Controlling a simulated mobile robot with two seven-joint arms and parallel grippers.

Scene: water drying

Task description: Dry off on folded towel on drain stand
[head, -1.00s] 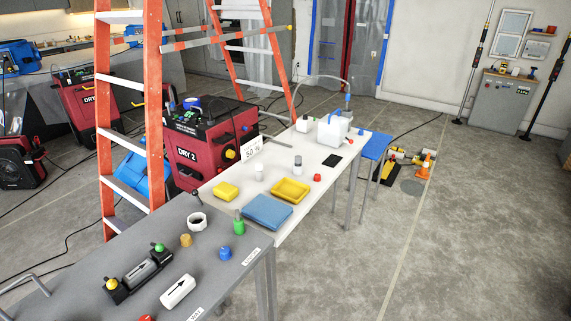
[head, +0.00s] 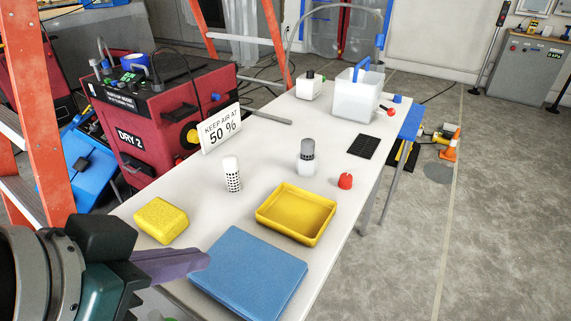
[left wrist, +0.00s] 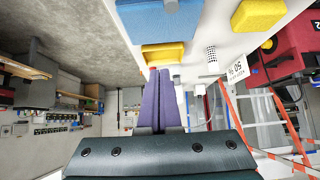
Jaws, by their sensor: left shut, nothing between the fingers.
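A blue folded towel (head: 250,275) lies flat on the white table; its blue surface also shows in the left wrist view (left wrist: 145,15). My left gripper (head: 203,259) is shut and empty, its purple fingers over the towel's left edge. The fingers show pressed together in the left wrist view (left wrist: 158,72); I cannot tell whether they touch the cloth. I cannot tell for sure which thing is the drain stand; a low blue-topped stand (head: 411,122) is beyond the table's far right end. My right gripper is not in view.
Near the towel are a yellow sponge (head: 161,220), a yellow tray (head: 296,213), a white shaker (head: 232,175), a grey-capped bottle (head: 307,158) and a red knob (head: 345,181). A black pad (head: 363,146) and clear tank (head: 355,97) are farther. An orange ladder (head: 32,110) stands left.

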